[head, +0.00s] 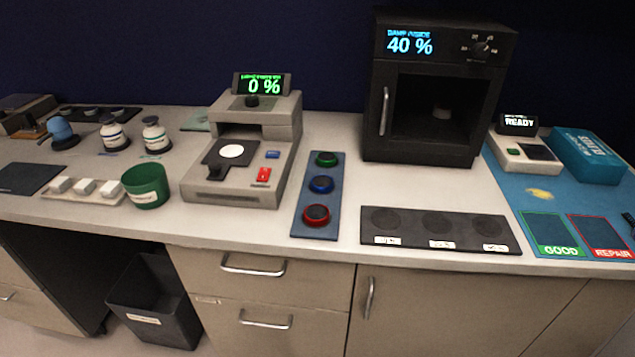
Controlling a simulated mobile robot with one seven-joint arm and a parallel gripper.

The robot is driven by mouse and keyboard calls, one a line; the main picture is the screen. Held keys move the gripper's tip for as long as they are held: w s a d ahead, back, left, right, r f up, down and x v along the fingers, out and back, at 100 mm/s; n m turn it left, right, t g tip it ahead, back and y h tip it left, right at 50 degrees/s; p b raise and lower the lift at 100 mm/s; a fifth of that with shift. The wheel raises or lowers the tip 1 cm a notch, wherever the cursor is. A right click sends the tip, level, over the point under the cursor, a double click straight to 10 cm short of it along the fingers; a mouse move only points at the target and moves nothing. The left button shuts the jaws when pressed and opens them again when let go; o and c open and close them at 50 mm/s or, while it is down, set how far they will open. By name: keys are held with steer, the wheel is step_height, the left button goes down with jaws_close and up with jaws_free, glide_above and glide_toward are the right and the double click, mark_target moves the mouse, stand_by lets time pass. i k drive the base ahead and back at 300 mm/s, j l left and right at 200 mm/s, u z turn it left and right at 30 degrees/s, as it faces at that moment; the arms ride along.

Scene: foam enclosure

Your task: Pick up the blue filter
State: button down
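The blue filter (321,184) is a round, dark-rimmed blue disc. It sits in the middle of a narrow dark blue-grey holder strip (302,196) on the counter. A green filter (326,158) sits behind it and a red filter (316,215) sits in front of it, each apart from it on the same strip. Nothing covers the blue filter. My gripper is not in the head view, so its place and state are hidden.
A grey instrument (240,185) reading 0 % stands close left of the strip. A black tray (440,228) with several round wells lies to its right, below a black cabinet (440,85) reading 40 %. Pale counter (352,180) is bare just right of the strip.

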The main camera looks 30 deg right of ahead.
mark_target(320, 184)
steer(key=i+l+z, duration=0.2)
steer(key=z, duration=0.15)
steer(key=i+l+z, duration=0.2)
steer(key=z, duration=0.15)
steer(key=i+l+z, duration=0.1)
steer(key=i+z, duration=0.25)
